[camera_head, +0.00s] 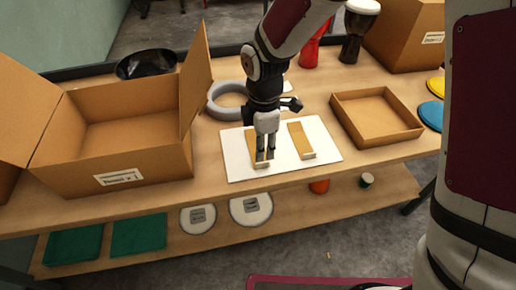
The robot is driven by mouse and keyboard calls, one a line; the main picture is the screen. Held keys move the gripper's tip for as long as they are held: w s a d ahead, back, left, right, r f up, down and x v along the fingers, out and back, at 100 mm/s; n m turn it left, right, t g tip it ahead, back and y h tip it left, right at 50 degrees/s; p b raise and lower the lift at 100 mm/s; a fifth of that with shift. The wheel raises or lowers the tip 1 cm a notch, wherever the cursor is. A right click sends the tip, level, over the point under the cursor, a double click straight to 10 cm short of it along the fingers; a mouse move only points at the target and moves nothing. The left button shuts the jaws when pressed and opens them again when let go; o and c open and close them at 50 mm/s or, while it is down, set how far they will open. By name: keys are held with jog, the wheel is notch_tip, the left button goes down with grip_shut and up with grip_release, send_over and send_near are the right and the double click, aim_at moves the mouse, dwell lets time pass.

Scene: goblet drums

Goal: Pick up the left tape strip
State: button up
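The left tape strip (252,147) is a tan strip on a white board (232,160), with a pale end piece at its near end. It is partly hidden behind my gripper. My gripper (265,157) points down over this strip, with its fingertips close to the strip's near end. The two fingers look close together. I cannot tell whether they touch or hold the strip. A second tan strip (301,138) lies on the same board to the right, in full view, also with a pale end piece.
An open cardboard box (125,180) stands left of the board, with one flap raised near my arm. A grey tape ring (215,108) lies behind the board. A shallow cardboard tray (400,138) sits to the right. Red and black goblet drums (358,30) stand at the back.

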jog(key=shift+w+f, duration=0.15)
jog(key=shift+f, duration=3.3)
jog(key=shift+c, duration=0.3)
grip_shut()
